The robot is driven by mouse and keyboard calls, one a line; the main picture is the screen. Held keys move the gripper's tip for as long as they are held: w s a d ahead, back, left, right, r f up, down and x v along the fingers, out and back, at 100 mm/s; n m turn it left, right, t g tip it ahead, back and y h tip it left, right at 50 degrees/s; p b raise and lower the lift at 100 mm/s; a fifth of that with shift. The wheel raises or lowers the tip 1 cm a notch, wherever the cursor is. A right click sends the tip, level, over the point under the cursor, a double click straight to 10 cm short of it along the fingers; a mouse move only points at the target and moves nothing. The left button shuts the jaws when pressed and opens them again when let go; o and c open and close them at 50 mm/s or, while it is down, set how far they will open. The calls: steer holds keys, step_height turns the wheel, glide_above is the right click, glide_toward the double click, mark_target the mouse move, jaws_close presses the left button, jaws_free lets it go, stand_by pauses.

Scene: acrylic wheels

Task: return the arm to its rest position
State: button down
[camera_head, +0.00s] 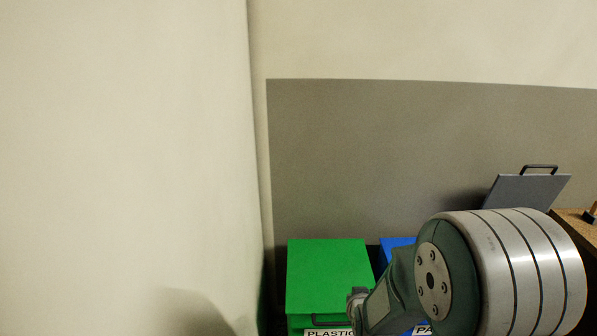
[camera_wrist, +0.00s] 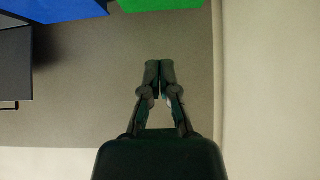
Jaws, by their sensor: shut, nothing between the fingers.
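My gripper (camera_wrist: 160,68) shows in the wrist view with its two fingertips together and nothing between them. It points toward a bare stretch of grey wall panel, apart from the bins. In the head view my arm's large grey and green joint fills the lower right and hides part of what is behind it. The gripper's fingers cannot be made out in the head view.
A green bin (camera_head: 327,275) labelled "PLASTIC" and a partly hidden blue bin (camera_head: 397,242) stand by the grey wall panel (camera_head: 380,150). A raised grey lid (camera_head: 527,190) with a handle and a brown surface (camera_head: 573,224) are at right. The left wall (camera_head: 120,150) is close.

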steer(key=s+r+g, duration=0.2)
steer(key=s+r, duration=0.6)
steer(key=r, duration=0.5)
steer(key=s+d+r+g, duration=0.1)
steer(key=s+r, duration=0.3)
steer(key=s, duration=0.4)
steer(key=s+d+r+g, duration=0.1)
steer(key=s+r, duration=0.2)
steer(key=s, duration=0.5)
steer(key=shift+r+g, duration=0.3)
steer(key=shift+r, duration=0.1)
